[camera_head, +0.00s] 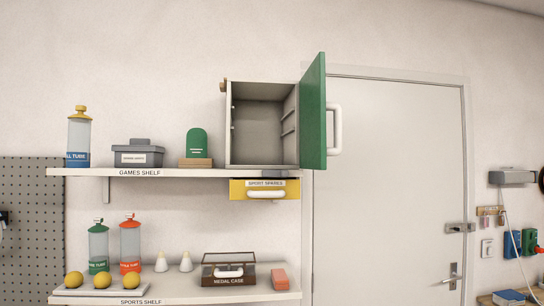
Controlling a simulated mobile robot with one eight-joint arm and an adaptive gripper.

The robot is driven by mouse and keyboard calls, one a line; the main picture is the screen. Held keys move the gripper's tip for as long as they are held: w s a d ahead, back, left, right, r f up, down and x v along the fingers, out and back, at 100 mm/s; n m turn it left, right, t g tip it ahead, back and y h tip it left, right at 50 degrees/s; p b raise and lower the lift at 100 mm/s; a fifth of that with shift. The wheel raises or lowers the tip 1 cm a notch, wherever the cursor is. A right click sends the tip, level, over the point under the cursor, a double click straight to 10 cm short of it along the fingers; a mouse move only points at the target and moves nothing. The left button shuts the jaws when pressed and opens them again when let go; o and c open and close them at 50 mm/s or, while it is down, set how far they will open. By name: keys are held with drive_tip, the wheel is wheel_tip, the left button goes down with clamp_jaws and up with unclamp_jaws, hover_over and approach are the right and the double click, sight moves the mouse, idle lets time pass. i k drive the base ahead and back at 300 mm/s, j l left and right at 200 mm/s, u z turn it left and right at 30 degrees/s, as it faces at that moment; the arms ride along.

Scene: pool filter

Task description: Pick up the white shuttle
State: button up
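Two small white cone-shaped shuttles stand upright on the sports shelf (205,297), the lower one. The left shuttle (161,263) is beside the orange-red tube, and the right shuttle (186,263) is beside the medal case. They look alike and stand a little apart. My gripper is not in view.
The orange-red tube (130,244), green tube (98,246) and a tray (95,291) of yellow balls are left of the shuttles. The medal case (228,270) and a pink block (280,279) are right. Above are the games shelf (200,173), yellow drawer (240,189) and open green cabinet door (313,115).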

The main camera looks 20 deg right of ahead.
sight(162, 265)
drive_tip(key=i+l+u, duration=0.1)
drive_tip(key=l, duration=0.4)
drive_tip(key=i+l+u, duration=0.1)
drive_tip(key=l, duration=0.4)
drive_tip(key=i+l+u, duration=0.15)
drive_tip(key=l, duration=0.35)
drive_tip(key=i+l+u, duration=0.1)
drive_tip(key=l, duration=0.4)
